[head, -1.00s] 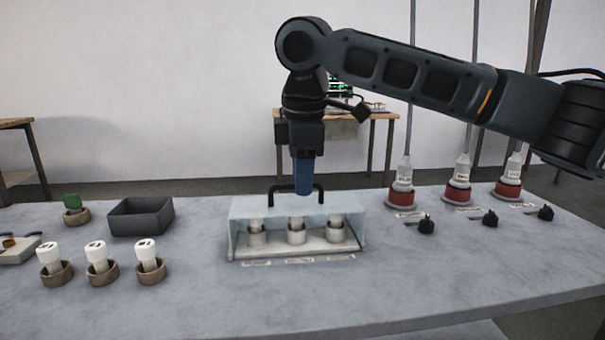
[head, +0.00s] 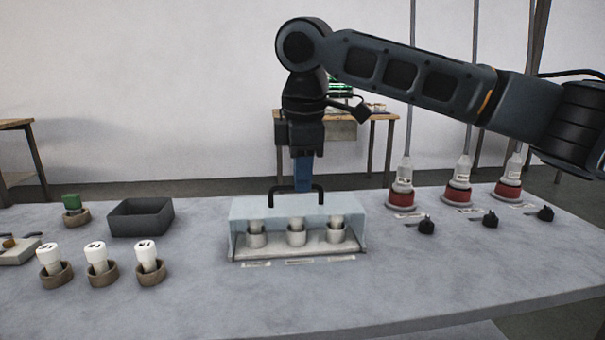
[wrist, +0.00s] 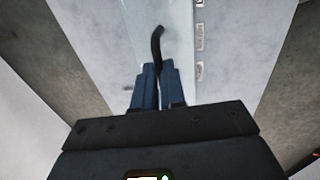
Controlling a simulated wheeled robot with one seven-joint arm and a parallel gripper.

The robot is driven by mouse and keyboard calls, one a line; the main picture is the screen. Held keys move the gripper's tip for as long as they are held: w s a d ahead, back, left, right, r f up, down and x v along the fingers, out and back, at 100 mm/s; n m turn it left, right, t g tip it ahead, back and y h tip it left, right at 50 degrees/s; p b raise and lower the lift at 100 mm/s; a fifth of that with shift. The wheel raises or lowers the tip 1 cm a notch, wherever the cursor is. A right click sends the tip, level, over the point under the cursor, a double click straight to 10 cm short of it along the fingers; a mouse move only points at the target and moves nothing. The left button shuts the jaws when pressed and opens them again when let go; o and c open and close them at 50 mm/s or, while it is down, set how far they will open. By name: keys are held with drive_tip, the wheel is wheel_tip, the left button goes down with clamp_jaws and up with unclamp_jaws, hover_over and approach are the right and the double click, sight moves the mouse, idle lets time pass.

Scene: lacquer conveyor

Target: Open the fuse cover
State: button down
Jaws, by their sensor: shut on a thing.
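The fuse cover (head: 255,207) is a clear, pale-blue box over a row of three fuses in light sockets on the table, and it looks closed. A black handle (head: 285,188) arches over its top. The handle also shows in the wrist view (wrist: 156,45), running in between my blue fingers. My gripper (head: 302,182) points down at the handle from above and is shut on it. In the head view the handle's bar passes in front of my fingertips, so their ends are partly hidden. My gripper also shows in the wrist view (wrist: 158,72).
Three white fuses (head: 97,257) stand in brown holders at the left, by a dark grey bin (head: 140,218) and a green-topped piece (head: 71,203). The table front is clear.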

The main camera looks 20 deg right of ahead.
idle(0.8)
drive_tip(key=shift+w+r+p, duration=0.2)
drive_tip(key=shift+w+p, duration=0.1)
drive_tip(key=shift+p, duration=0.1)
drive_tip(key=w+d+p, duration=0.3)
drive_tip(key=w+p, duration=0.5)
drive_tip(key=w, duration=0.1)
drive_tip(key=shift+w+d, duration=0.15)
drive_tip(key=shift+w, duration=0.2)
drive_tip(key=c, duration=1.2)
unclamp_jaws()
drive_tip(key=shift+f, duration=0.15)
